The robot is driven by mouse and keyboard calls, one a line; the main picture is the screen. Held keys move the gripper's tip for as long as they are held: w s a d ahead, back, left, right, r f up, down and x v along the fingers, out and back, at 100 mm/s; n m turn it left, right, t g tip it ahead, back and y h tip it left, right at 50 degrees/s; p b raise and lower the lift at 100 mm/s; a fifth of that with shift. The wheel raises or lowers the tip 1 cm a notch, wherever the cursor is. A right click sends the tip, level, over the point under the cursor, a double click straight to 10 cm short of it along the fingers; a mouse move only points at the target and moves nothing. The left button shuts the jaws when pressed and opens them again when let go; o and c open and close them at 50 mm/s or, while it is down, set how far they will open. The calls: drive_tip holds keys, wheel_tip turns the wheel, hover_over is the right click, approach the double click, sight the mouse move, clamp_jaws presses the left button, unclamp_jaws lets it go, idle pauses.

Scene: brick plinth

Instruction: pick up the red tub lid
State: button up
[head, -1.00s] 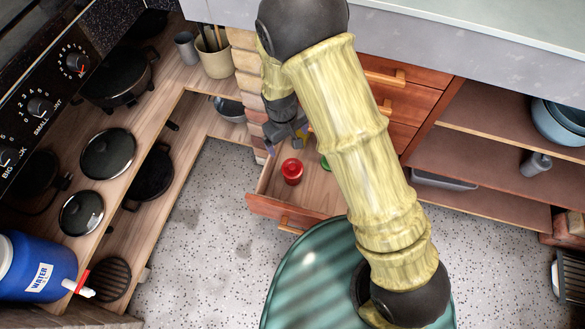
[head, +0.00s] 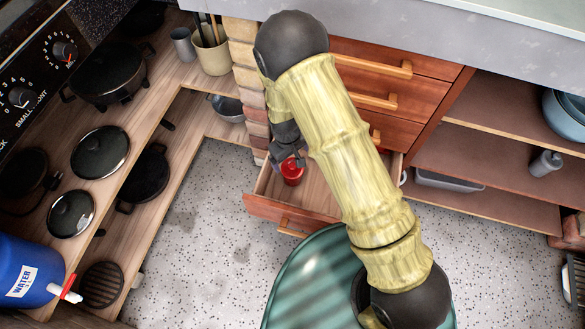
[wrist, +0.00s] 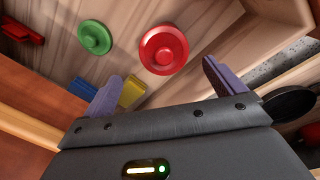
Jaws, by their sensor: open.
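The red tub lid (wrist: 163,50) is round with a raised knob and lies on the wooden floor of the open drawer, near its side wall. In the head view the red lid (head: 291,173) shows just below my gripper (head: 287,158), which partly covers it. In the wrist view my gripper (wrist: 161,72) is open and empty, with its two purple fingers apart and the lid ahead of the gap between them. I see no contact with the lid.
A green knobbed lid (wrist: 95,38) lies left of the red one in the drawer. A yellow block (wrist: 132,92), a blue block (wrist: 82,89) and another red object (wrist: 22,30) are also there. The drawer's front (head: 290,213) and walls surround them. A brick column (head: 247,75) stands close by.

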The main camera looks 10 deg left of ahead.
sight(291, 163)
wheel_tip(291, 163, down, 5)
drive_tip(key=b, duration=0.3)
drive_tip(key=shift+s+f, duration=0.1)
drive_tip(key=shift+f, duration=0.05)
idle(0.5)
drive_tip(key=c, duration=1.1)
drive_tip(key=shift+c, duration=0.2)
wheel_tip(291, 163, up, 10)
drive_tip(key=p, duration=0.4)
